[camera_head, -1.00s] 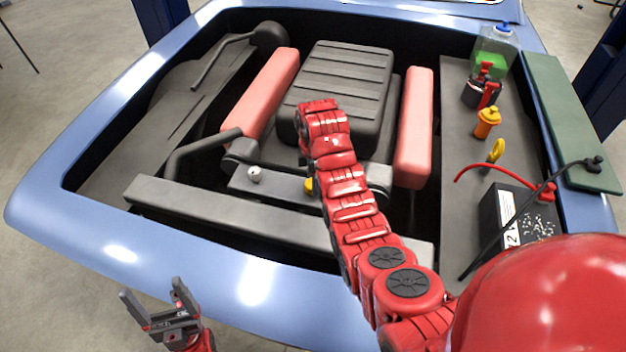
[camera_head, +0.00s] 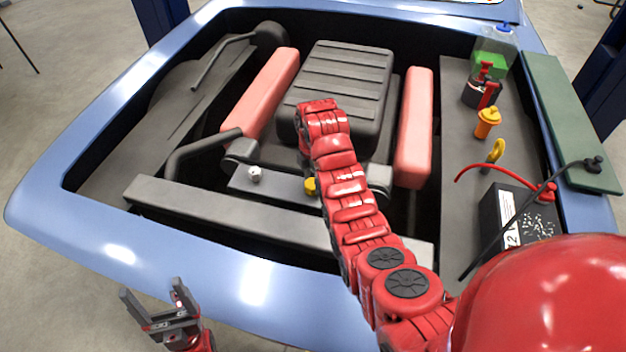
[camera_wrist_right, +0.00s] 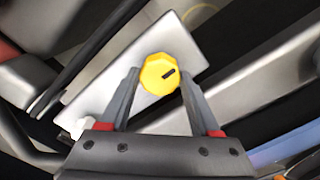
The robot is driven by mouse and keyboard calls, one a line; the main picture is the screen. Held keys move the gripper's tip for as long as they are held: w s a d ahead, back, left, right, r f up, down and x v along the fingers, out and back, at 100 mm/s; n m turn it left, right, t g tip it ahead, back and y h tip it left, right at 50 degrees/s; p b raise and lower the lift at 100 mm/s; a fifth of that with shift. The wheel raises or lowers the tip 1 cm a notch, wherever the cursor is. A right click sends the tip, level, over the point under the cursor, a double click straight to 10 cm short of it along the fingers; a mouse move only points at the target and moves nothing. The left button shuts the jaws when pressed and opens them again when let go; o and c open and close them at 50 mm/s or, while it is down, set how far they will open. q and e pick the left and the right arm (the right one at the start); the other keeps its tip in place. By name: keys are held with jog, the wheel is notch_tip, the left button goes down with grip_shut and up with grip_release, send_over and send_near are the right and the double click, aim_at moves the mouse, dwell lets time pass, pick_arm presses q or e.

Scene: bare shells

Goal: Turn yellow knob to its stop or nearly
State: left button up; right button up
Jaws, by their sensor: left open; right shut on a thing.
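The yellow knob (camera_wrist_right: 158,74) sits on a grey plate (camera_wrist_right: 184,40) in the right wrist view, with a dark slot-like mark on its face. My right gripper (camera_wrist_right: 157,84) has one finger on each side of the knob and is shut on it. In the head view the knob (camera_head: 310,187) shows only in part beside my right arm, and my right gripper is hidden there. My left gripper (camera_head: 149,306) is open and empty in front of the car's blue edge, at lower left.
A white knob (camera_head: 254,174) sits on the same plate, left of the yellow one. A grey crossbar (camera_head: 230,212) runs in front. Red covers (camera_head: 414,130) flank the black engine cover (camera_head: 345,75). A battery (camera_head: 495,215) and an orange-capped filler (camera_head: 487,122) stand at right.

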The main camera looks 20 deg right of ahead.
aim_at(313, 183)
jog(key=o, duration=1.4)
jog(key=shift+r+p, duration=7.1)
jog(key=shift+r, duration=1.6)
